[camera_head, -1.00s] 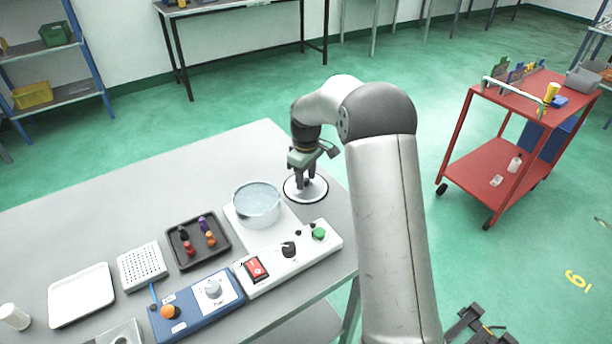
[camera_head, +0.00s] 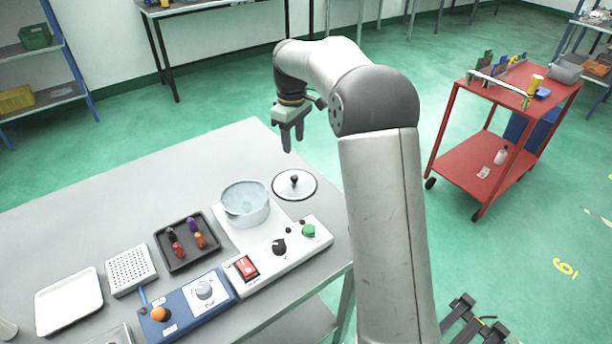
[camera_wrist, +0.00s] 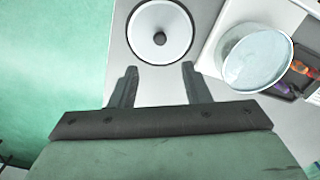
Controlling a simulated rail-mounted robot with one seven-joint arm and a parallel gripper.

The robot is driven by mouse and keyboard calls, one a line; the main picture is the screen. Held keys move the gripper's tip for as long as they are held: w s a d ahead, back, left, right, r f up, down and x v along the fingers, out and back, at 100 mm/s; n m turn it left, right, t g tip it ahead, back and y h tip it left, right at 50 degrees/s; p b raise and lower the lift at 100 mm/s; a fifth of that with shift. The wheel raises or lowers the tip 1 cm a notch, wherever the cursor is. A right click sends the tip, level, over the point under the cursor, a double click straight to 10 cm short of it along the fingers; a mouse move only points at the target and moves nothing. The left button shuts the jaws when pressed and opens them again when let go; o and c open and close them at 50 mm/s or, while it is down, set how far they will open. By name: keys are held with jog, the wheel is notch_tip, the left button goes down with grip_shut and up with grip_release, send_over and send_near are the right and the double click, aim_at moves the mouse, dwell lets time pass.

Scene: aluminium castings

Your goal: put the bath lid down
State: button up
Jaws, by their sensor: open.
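The bath lid (camera_head: 303,191) is a round pale disc with a dark rim and a black knob. It lies flat on the grey table, right of the bath (camera_head: 245,203), near the table's right edge. The bath is a round open vessel of clear liquid on a white base unit. My gripper (camera_head: 292,146) is open and empty, above and behind the lid, clear of it. In the wrist view the lid (camera_wrist: 142,40) lies beyond my spread fingers (camera_wrist: 158,80), with the bath (camera_wrist: 257,60) to its right.
A black tray (camera_head: 168,262) with several coloured pieces, a white perforated block (camera_head: 131,270), a white tray (camera_head: 68,302) and a blue control box (camera_head: 187,307) stand left of the bath. The table's back half (camera_head: 130,190) is clear. A red trolley (camera_head: 470,165) stands apart at the right.

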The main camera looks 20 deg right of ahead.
jog(key=s+a+r+m, duration=0.1)
jog(key=s+r+m, duration=0.2)
jog(key=s, duration=1.2)
jog(key=s+f+m, duration=0.2)
jog(key=s+f, duration=0.1)
jog(key=s, duration=0.8)
jog(key=s+f+m, duration=0.3)
jog(key=s, duration=0.8)
jog(key=shift+s+f+m, duration=0.25)
jog(key=shift+f+m, duration=0.05)
jog(key=shift+f, duration=0.05)
